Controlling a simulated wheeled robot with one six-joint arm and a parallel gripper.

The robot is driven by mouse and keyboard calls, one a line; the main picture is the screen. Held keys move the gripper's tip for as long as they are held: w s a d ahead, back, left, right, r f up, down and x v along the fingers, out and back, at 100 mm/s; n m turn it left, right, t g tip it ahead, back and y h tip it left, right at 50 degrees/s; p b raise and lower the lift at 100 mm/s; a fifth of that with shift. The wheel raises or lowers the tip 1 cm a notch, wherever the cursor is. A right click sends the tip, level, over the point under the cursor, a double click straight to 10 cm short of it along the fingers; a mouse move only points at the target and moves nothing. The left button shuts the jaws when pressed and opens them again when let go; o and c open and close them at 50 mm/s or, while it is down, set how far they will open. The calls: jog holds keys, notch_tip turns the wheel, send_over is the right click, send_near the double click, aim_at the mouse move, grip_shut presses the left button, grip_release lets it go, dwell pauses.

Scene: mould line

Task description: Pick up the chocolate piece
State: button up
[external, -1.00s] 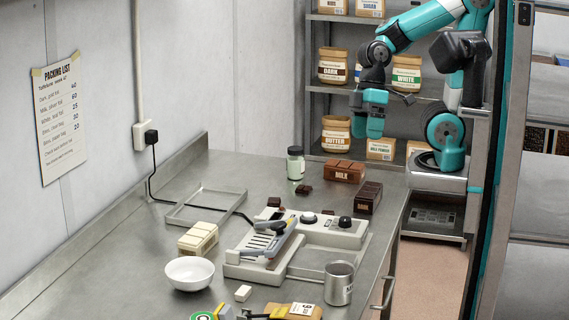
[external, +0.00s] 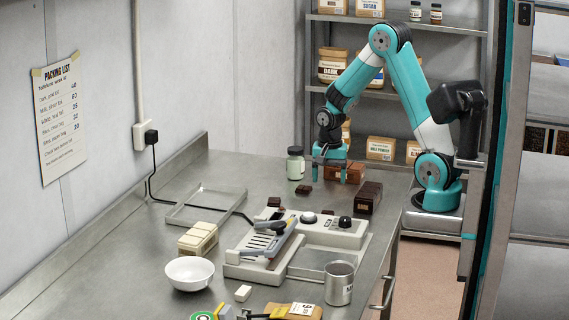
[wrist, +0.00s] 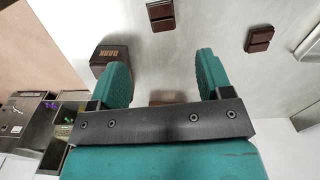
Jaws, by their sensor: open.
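Two small dark brown chocolate pieces lie on the steel bench in the external view: one (external: 304,189) beside the milk block, the other (external: 274,202) just behind the grey machine. The wrist view shows two such pieces, one (wrist: 160,14) at the top edge and one (wrist: 259,38) to the right. I cannot tell which the task means. My gripper (external: 329,176) is open, pointing down above the bench by the milk block (external: 350,171), partly hiding it. In the wrist view the jaws (wrist: 165,76) are apart; a brown thing (wrist: 167,97) shows partly between them, mostly hidden by the gripper body.
The dark block (external: 368,198) stands right of the jaws, and a green-white jar (external: 295,163) left of them. The grey machine (external: 265,265), metal frame (external: 180,217), white block (external: 198,238), bowl (external: 190,274) and cup (external: 340,284) are nearer the camera. Shelves stand behind.

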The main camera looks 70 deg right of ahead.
notch_tip(320, 180, down, 6)
jog(key=shift+f, duration=0.1)
jog(key=shift+w+d+f+p, duration=0.1)
jog(key=shift+f+p, duration=0.4)
jog(key=shift+f, duration=0.8)
jog(key=shift+w+f+p, duration=0.1)
jog(key=shift+f+p, duration=0.35)
jog(key=shift+f, duration=0.8)
jog(key=c, duration=1)
